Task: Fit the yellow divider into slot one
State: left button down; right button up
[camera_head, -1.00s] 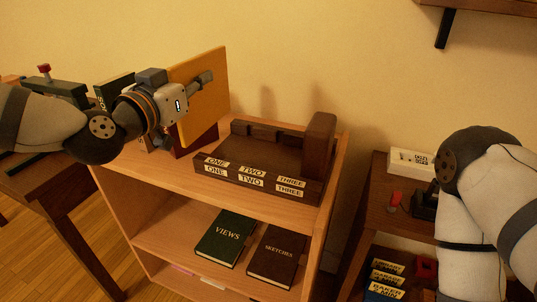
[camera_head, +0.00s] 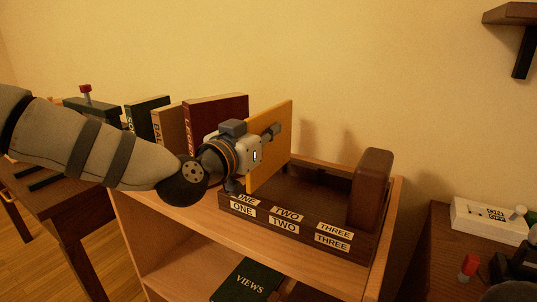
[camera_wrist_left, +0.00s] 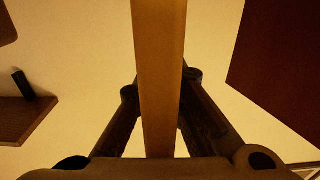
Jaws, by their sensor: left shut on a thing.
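The yellow divider (camera_head: 278,160) stands upright over the left end of the dark wooden rack (camera_head: 317,199). The rack's labels ONE (camera_head: 242,209), TWO (camera_head: 284,223) and THREE (camera_head: 333,241) run left to right. The divider's lower edge is close to the rack by label ONE; whether it is inside the slot I cannot tell. My left gripper (camera_head: 273,132) is shut on the divider, on its left side. In the left wrist view the divider (camera_wrist_left: 160,70) runs between the two fingers.
Upright books, including a dark red one (camera_head: 220,108), stand left of the divider, close to my left gripper. A thick brown block (camera_head: 371,190) rises at the rack's right end. The shelf unit (camera_head: 192,203) holds the rack; a VIEWS book (camera_head: 247,281) lies below.

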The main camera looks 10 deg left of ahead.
aim_at(268, 148)
pick_arm(q)
jog(key=shift+w+a+f+b, duration=0.1)
jog(key=shift+w+f+b, duration=0.15)
jog(key=shift+f, duration=0.8)
jog(key=shift+w+f+b, duration=0.15)
jog(key=shift+w+f, duration=0.2)
jog(key=shift+f, duration=0.65)
pick_arm(e)
jog(key=shift+s+f, duration=0.35)
jog(key=shift+f, duration=0.1)
pick_arm(q)
jog(key=shift+f, duration=0.2)
jog(key=c, duration=1.7)
grip_release()
